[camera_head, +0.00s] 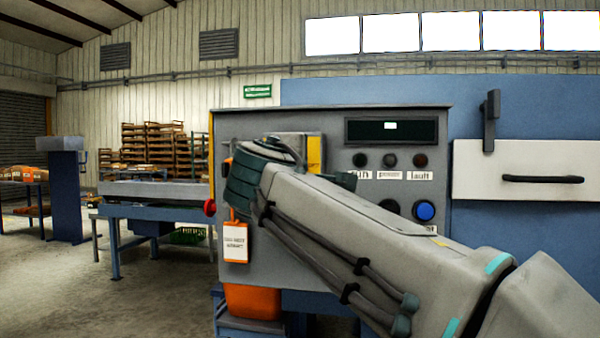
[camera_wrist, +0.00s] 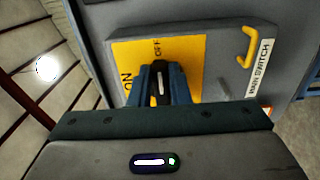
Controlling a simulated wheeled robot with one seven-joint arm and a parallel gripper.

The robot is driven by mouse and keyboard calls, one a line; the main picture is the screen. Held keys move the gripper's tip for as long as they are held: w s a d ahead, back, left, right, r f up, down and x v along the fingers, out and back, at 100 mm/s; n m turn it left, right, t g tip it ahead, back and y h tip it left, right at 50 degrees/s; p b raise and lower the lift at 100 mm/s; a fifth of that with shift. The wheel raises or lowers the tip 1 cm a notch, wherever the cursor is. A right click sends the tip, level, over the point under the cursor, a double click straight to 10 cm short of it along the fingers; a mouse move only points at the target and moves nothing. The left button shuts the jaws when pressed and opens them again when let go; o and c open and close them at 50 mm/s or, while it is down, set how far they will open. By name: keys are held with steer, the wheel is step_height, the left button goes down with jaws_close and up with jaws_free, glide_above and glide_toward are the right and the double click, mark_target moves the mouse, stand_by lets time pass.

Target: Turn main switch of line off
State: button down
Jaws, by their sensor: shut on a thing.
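The main switch (camera_wrist: 159,70) is a dark rotary handle with a white line, on a yellow plate (camera_wrist: 190,55). The plate reads OFF above the handle and ON at the lower left in the wrist view. The handle's white line points roughly toward OFF. My gripper (camera_wrist: 162,85) is shut on the handle, one blue-grey finger on each side. The grey switch box (camera_wrist: 215,22) carries a MAIN SWITCH label (camera_wrist: 260,68) and a yellow hasp (camera_wrist: 248,47). In the head view my wrist hides the switch; only the box's top and yellow edge (camera_head: 314,153) show.
The control panel (camera_head: 330,128) has a lit display (camera_head: 390,130), dark-looking lamps (camera_head: 390,160) and a blue button (camera_head: 425,211). A red knob (camera_head: 210,207) is on its left edge; a white-and-orange tag (camera_head: 235,241) hangs below my wrist. A handled drawer (camera_head: 530,165) is at right.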

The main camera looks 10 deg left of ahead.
steer(key=shift+f, duration=0.1)
steer(key=c, duration=1.4)
jaws_free()
steer(key=shift+o, duration=0.2)
steer(key=s, duration=1.4)
steer(key=shift+p, duration=0.4)
steer(key=shift+w, duration=0.1)
steer(key=w+d+f+m+g+h+p, duration=0.2)
steer(key=d+f+m+g+p, duration=0.15)
steer(key=d+f+p, duration=0.35)
steer(key=w+d+f+m+g+h+p, duration=0.1)
steer(key=w+d+f+m+g+p, duration=0.2)
steer(key=d+p, duration=0.45)
steer(key=s+d+f+m+g+y+p, duration=0.3)
steer(key=s+d+f+m+g+p, duration=0.5)
steer(key=s+d+f+m+p, duration=0.1)
steer(key=s+d+m+p, duration=0.1)
steer(key=s+d+m, duration=0.1)
steer(key=s+d, duration=0.1)
steer(key=shift+s+d+f+m+g+p, duration=0.2)
steer(key=shift+s+d+m+g+p, duration=0.2)
steer(key=shift+s, duration=0.4)
